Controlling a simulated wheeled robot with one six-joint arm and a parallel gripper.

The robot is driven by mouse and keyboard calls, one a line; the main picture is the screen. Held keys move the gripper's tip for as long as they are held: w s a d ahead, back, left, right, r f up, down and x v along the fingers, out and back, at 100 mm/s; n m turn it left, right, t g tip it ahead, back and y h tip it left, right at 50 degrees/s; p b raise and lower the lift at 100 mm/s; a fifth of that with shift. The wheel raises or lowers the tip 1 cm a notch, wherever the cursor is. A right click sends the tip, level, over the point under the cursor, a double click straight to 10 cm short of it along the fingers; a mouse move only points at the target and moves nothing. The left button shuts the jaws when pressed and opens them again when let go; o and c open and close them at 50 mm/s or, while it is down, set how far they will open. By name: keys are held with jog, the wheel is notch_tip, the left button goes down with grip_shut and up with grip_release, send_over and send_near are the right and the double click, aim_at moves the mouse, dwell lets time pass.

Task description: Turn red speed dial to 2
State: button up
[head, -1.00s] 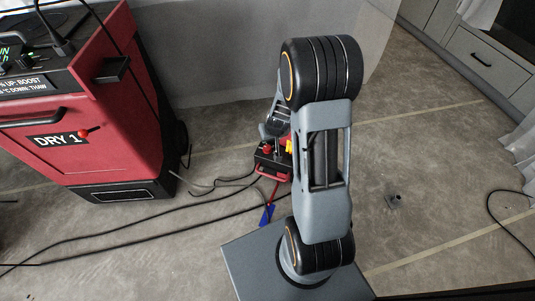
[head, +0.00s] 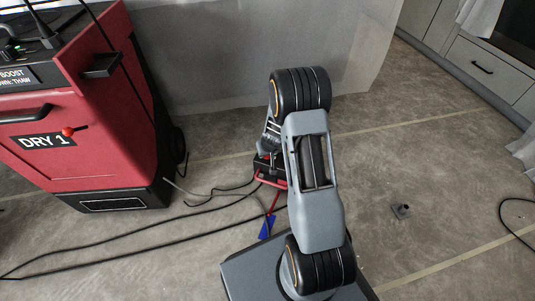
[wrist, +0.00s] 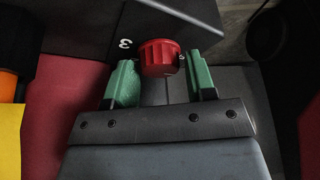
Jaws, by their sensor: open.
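The red speed dial (wrist: 160,58) is a ribbed red knob on a dark panel, near the top middle of the wrist view. A white "3" shows to its left on the panel, and a small, unclear mark shows at its right. My gripper (wrist: 163,78) has green fingers, one on each side of the dial. The fingers are open, with a gap visible on the left; the right finger is very close to the dial. In the head view, my arm hides most of the small red and black unit (head: 268,172) on the floor, and the dial cannot be made out there.
A large red machine (head: 75,110) labelled "DRY 1" stands at the left. Black cables (head: 110,236) cross the floor, and a blue tag (head: 266,228) hangs by the small unit.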

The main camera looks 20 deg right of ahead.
jog(key=shift+f, duration=0.1)
jog(key=c, duration=0.6)
jog(key=shift+c, duration=0.2)
jog(key=shift+p, duration=0.4)
